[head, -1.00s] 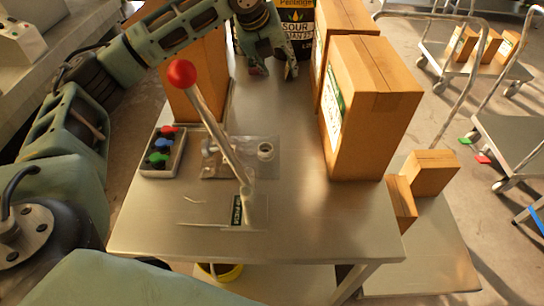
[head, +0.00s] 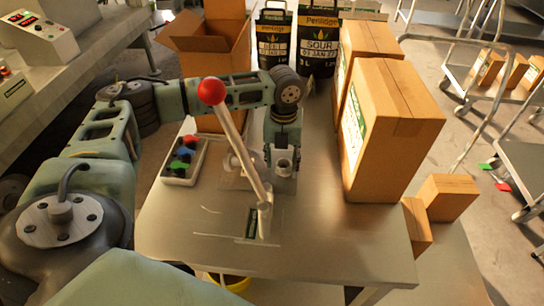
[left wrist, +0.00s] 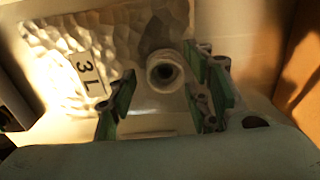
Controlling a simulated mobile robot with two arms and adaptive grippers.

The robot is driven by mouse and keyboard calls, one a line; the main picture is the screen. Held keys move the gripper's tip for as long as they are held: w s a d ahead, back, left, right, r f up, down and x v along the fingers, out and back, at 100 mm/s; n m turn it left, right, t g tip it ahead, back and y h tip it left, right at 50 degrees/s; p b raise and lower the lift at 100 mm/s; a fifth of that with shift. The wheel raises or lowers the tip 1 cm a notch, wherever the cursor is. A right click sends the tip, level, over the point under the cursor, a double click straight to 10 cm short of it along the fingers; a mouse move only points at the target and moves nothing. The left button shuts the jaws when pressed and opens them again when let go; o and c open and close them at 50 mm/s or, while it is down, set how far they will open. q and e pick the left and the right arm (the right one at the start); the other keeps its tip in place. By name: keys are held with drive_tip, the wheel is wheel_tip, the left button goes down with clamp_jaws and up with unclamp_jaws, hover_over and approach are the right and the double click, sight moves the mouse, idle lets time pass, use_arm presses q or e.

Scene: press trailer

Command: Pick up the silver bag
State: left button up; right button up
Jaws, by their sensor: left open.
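The silver bag (head: 284,187) lies flat on the metal table, partly behind the lever of the press in the head view. In the left wrist view the bag (left wrist: 55,45) is crinkled and shiny, with a "3 L" label (left wrist: 86,72) and a pale round spout (left wrist: 164,70). My left gripper (head: 282,155) points down over the spout end of the bag. Its fingers are apart, one on each side of the spout, in the left wrist view (left wrist: 165,97). I cannot tell whether they touch it. My right gripper is not in view.
The press lever with a red knob (head: 211,91) rises beside my left gripper. A tray of coloured parts (head: 184,160) lies left. Tall cartons (head: 400,130) stand right. Black pouches (head: 318,45) and an open box (head: 205,40) stand behind. The table's front right is clear.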

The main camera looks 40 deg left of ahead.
use_arm(q)
drive_tip(key=c, duration=1.2)
drive_tip(key=shift+o, duration=0.2)
drive_tip(key=shift+r, duration=0.15)
